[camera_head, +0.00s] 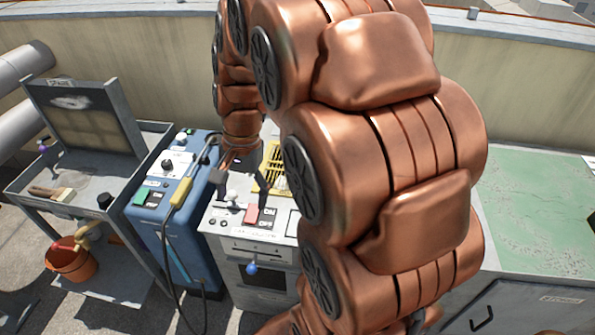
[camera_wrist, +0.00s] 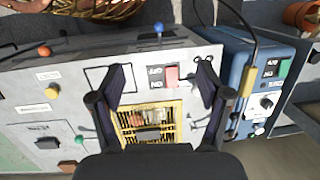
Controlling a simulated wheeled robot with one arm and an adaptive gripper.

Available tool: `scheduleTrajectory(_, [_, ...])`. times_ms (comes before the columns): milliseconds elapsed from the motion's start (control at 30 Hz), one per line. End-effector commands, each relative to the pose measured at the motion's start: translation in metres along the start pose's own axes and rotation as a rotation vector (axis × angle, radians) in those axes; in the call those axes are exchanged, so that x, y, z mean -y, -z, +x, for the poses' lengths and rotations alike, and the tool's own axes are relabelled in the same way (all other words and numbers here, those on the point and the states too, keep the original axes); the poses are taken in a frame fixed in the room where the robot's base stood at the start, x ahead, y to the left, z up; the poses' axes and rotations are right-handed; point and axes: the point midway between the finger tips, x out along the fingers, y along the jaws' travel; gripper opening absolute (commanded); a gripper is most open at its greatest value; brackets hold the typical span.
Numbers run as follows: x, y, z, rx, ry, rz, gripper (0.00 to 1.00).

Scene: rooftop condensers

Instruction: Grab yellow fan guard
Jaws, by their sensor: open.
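The yellow fan guard (camera_wrist: 172,118) is a square grille on the top of the grey unit (camera_wrist: 130,75). In the wrist view it lies between the two fingers of my gripper (camera_wrist: 163,88), which are spread apart and hold nothing. A dark bar crosses the grille's middle, and its lower edge is hidden by the gripper body. In the head view the guard (camera_head: 272,172) is partly hidden behind my copper arm, and my gripper (camera_head: 233,182) is just to its left over the grey unit. I cannot tell the exact height gap.
A red switch (camera_head: 251,214) sits near the guard. A blue machine (camera_head: 172,205) with a yellow-handled cable stands left. Further left is a sink bench (camera_head: 20,195) with a brush; an orange bucket (camera_head: 72,262) is below. A green-topped cabinet (camera_head: 535,205) stands right.

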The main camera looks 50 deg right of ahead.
Motion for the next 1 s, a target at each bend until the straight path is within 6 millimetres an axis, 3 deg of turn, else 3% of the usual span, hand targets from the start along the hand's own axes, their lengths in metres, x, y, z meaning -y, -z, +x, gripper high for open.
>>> scheduleTrajectory(33, [0.003, 0.021, 0.005, 0.003, 0.018, 0.086, 0.77])
scheduleTrajectory(333, [0.003, 0.14, 0.018, 0.025, 0.142, 0.608, 0.77])
scheduleTrajectory(467, [-0.01, 0.195, 0.026, 0.04, 0.198, 0.831, 0.77])
scheduleTrajectory(700, [-0.05, 0.286, 0.046, 0.083, 0.298, 1.214, 0.77])
scheduleTrajectory(833, [-0.07, 0.32, 0.053, 0.102, 0.341, 1.36, 0.77])
scheduleTrajectory(1000, [-0.085, 0.341, 0.058, 0.118, 0.37, 1.459, 0.77])
